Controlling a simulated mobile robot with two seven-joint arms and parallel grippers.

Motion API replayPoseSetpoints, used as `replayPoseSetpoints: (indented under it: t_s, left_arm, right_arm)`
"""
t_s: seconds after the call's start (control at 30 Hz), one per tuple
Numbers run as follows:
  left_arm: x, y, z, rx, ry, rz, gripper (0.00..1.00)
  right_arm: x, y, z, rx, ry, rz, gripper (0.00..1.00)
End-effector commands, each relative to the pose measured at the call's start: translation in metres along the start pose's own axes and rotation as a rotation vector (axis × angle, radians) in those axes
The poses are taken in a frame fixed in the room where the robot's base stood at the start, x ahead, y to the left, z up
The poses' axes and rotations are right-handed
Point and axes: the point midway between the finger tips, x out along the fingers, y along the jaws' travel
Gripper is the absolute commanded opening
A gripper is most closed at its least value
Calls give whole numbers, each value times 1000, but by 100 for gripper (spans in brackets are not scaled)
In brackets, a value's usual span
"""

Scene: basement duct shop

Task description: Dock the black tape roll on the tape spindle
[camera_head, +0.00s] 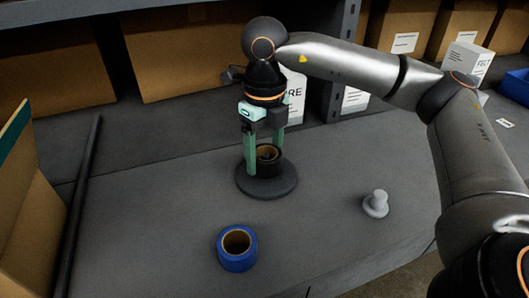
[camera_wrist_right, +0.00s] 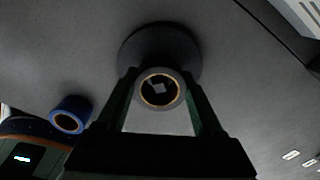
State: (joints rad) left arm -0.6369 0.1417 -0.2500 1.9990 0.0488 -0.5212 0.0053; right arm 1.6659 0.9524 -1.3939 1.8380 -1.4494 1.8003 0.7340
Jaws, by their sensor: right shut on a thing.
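The black tape roll (camera_head: 269,169) has a tan core and stands upright over the round dark base of the tape spindle (camera_head: 268,190). My right gripper (camera_head: 264,160) points down and is shut on the roll, one green finger on each side. In the right wrist view the roll (camera_wrist_right: 145,99) sits between the fingertips, with the dark base (camera_wrist_right: 150,42) behind it. A small light grey shape shows inside the core, perhaps the spindle's post. I cannot tell whether the roll rests on the base. My left gripper is not in view.
A blue tape roll (camera_head: 237,259) stands near the front of the grey bench (camera_head: 170,215). A pale grey knobbed piece (camera_head: 375,205) stands to the right. A dark bar (camera_head: 80,205) and a cardboard box (camera_head: 30,195) are at left. Shelved boxes line the back.

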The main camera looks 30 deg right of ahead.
Motion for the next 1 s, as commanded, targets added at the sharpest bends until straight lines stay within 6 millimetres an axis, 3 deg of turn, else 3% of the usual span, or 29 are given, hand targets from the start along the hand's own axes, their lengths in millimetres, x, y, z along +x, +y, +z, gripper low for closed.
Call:
replayPoseSetpoints:
  t_s: [0.7,0.73,0.83,1.0]
  left_arm:
    - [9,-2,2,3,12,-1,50]
    - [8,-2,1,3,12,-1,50]
    - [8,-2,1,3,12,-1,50]
    - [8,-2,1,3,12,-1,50]
  right_arm:
    - [14,0,0,0,0,1,12]
    - [13,0,0,0,-1,1,72]
    - [12,0,0,0,0,0,81]
    - [13,0,0,0,0,0,81]
